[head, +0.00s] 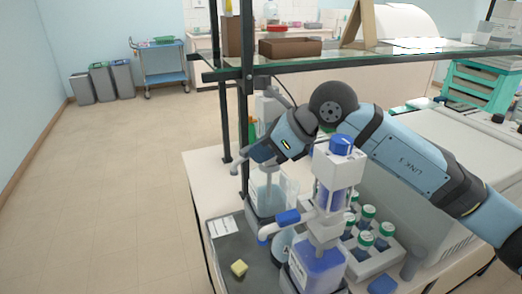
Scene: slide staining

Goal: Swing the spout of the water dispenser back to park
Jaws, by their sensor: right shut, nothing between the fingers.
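Two pump dispensers stand on the bench. The rear one, holding pale, nearly clear liquid (267,194), looks like the water dispenser; my right arm covers much of its upper part. The front one (338,170) has a blue cap and dark blue liquid, and its spout (286,218) points left over a dark grey tray. My right gripper (250,157) is at the rear dispenser's upper part, left of the front dispenser's head. It is shut with nothing in it. Whether it touches the spout cannot be told. My left gripper is out of view.
The dark tray (232,258) holds a small yellow block (239,268) and a white label. A rack of green-capped bottles (366,240) stands right of the front dispenser. A glass shelf (330,62) with posts crosses behind my arm. Open floor lies left.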

